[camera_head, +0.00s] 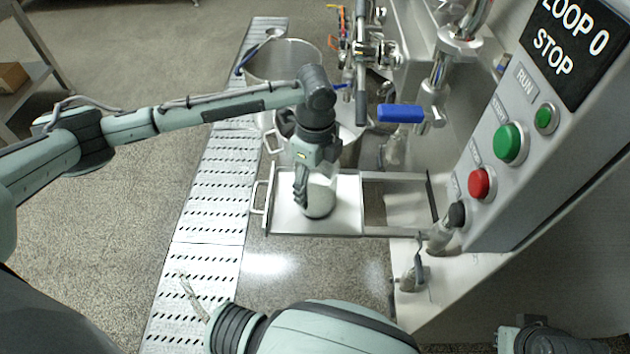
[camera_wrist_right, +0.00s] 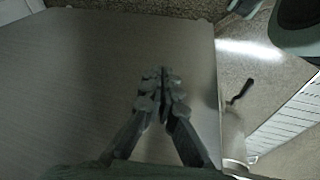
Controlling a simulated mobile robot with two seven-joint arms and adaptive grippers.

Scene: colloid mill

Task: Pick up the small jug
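The small jug (camera_head: 319,201), a light rounded vessel, stands on a white tray (camera_head: 346,221) in the head view. My left gripper (camera_head: 302,188) points down right at the jug, with its dark fingers overlapping the jug's left side. The fingers hide part of the jug, and I cannot tell whether they are closed on it. In the right wrist view my right gripper (camera_wrist_right: 162,98) has its fingertips together with nothing between them. It is away from the jug, which does not show in that view.
A large steel pot (camera_head: 283,62) with a blue-handled tool stands behind the tray, with another vessel partly hidden by my left arm. The machine's control panel (camera_head: 520,130) and a blue-handled valve (camera_head: 400,113) are to the right. A perforated floor strip (camera_head: 215,190) runs left of the tray.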

